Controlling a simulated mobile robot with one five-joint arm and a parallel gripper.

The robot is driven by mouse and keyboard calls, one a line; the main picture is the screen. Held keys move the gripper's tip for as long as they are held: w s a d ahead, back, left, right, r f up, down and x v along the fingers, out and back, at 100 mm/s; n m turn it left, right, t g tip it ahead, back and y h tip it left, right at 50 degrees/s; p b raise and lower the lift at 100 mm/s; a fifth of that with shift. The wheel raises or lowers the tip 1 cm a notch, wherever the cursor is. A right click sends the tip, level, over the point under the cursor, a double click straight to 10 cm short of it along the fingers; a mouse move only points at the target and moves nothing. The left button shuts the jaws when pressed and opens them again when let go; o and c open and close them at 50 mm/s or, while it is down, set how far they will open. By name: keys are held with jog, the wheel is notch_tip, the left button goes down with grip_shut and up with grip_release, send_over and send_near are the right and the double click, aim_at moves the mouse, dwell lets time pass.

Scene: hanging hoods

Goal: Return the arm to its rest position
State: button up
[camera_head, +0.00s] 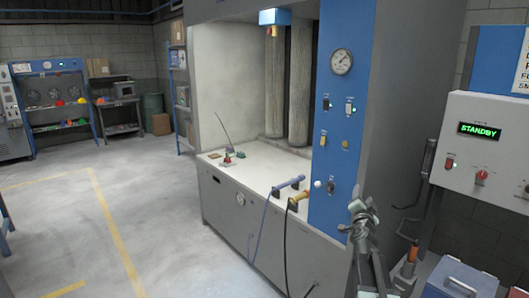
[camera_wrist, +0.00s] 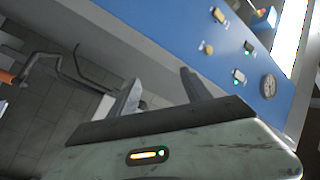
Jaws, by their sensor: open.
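My gripper (camera_head: 362,212) stands in front of the right side of the hood, at the lower right of the head view. In the wrist view my gripper (camera_wrist: 160,92) has its two fingers apart, with nothing between them. The hood's blue control panel (camera_head: 340,110) is just behind and to the left of it, with a round gauge, knobs and switches. The same blue panel fills the upper right of the wrist view (camera_wrist: 220,65), tilted. I cannot tell the exact distance between the fingers and the panel.
A grey box reading STANDBY (camera_head: 485,150) is at right, above a blue case (camera_head: 462,280). The floor at left is open.

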jog(key=s+a+f+n+g+y, duration=0.1)
jog(key=a+f+n+g+y, duration=0.2)
jog(key=a, duration=0.6)
jog(key=s+a+f+n+y, duration=0.1)
jog(key=a+f+n+y, duration=0.3)
jog(key=a, duration=0.5)
jog(key=s+a+f+n+g+y, duration=0.25)
jog(key=a+f, duration=0.25)
jog(key=a, duration=0.5)
jog(key=s+a+f+n+g, duration=0.4)
jog(key=s+f+g, duration=0.1)
jog(key=s+f, duration=0.45)
jog(key=s+d+f+g+h, duration=0.1)
jog(key=s+d+f+g, duration=0.1)
jog(key=s, duration=0.5)
jog(key=s+d+f+g+h, duration=0.1)
jog(key=s+d+f+g, duration=0.1)
jog(key=s+g, duration=0.3)
jog(key=s, duration=0.3)
jog(key=shift+d+f, duration=0.2)
jog(key=shift+d, duration=0.15)
